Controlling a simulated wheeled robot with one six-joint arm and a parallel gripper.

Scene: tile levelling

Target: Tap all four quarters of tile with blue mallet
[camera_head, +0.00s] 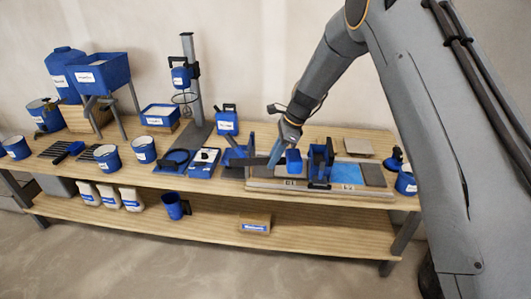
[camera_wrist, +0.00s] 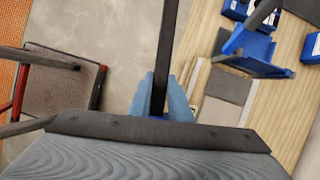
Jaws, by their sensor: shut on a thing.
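My gripper (camera_head: 276,154) is above the right part of the bench, pointing down. In the wrist view its pale blue fingers (camera_wrist: 160,100) are closed around a dark bar, which I take as the handle (camera_wrist: 167,45) of the blue mallet. In the head view the mallet's blue head (camera_head: 294,162) shows beside the fingertips, above the work board (camera_head: 300,187). Contact with anything below cannot be told. A blue tile (camera_head: 347,173) and a dark grey tile (camera_head: 373,175) lie on the board's right side. Grey tiles (camera_wrist: 228,86) also show in the wrist view. Which tile the task means is unclear.
A blue upright holder (camera_head: 320,163) stands on the board right of the mallet head. Another blue stand (camera_head: 234,155) is to its left. Blue pots, a mixer stand (camera_head: 190,80) and a hopper (camera_head: 100,73) fill the left bench. A lower shelf (camera_head: 200,222) runs beneath.

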